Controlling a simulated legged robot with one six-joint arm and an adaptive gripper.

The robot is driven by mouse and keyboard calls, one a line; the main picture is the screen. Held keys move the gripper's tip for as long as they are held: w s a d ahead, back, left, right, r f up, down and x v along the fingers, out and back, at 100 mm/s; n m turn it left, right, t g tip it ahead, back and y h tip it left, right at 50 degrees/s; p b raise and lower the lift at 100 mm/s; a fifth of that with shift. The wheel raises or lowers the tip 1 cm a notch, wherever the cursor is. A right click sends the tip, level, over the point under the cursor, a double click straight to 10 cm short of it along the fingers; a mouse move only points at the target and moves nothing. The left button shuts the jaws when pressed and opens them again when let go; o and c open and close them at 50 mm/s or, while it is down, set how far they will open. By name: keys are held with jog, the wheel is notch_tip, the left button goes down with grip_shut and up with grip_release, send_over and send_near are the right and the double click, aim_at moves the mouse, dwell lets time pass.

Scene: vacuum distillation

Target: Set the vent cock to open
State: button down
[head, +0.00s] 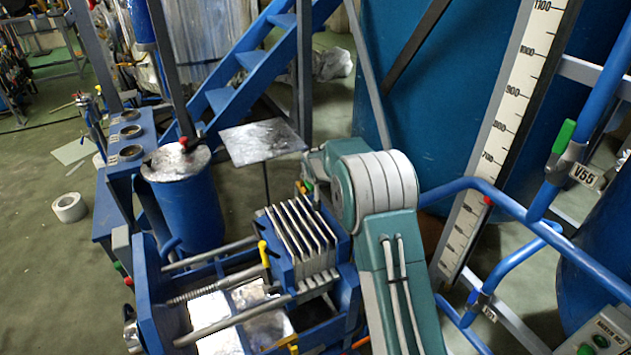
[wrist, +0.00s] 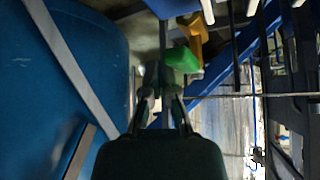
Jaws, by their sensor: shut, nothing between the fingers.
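In the wrist view, my gripper (wrist: 164,92) points up the picture with its fingers close together and nothing held. A green handle (wrist: 184,60) lies at or just beyond the fingertips, slightly to their right; I cannot tell whether they touch. An orange-yellow part (wrist: 193,35) sits just above it. No label shows which fitting is the vent cock, and its setting cannot be read. In the head view, my arm's thick joint hides most of my gripper. Small green and orange bits show at its left edge.
A blue filter press (head: 300,240) stands left of my arm, with a blue drum (head: 190,210) behind it. A green-handled valve labelled V55 (head: 563,137) is on blue piping at right. A level scale (head: 505,110) stands before a large blue tank (head: 440,90). Blue stairs (head: 255,60) rise behind.

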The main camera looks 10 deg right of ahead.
jog(key=shift+s+a, duration=0.15)
jog(key=shift+a, duration=0.2)
dwell(0.4)
jog(key=s+r+g, duration=0.1)
jog(key=s+r, duration=1)
jog(key=s, duration=0.2)
jog(key=s+r, duration=1)
jog(key=s, duration=0.4)
jog(key=s+a+f+n+g+y, duration=0.1)
jog(key=s, duration=2.1)
jog(key=shift+f+n, duration=0.35)
jog(key=shift+n, duration=0.05)
jog(key=shift+a, duration=0.1)
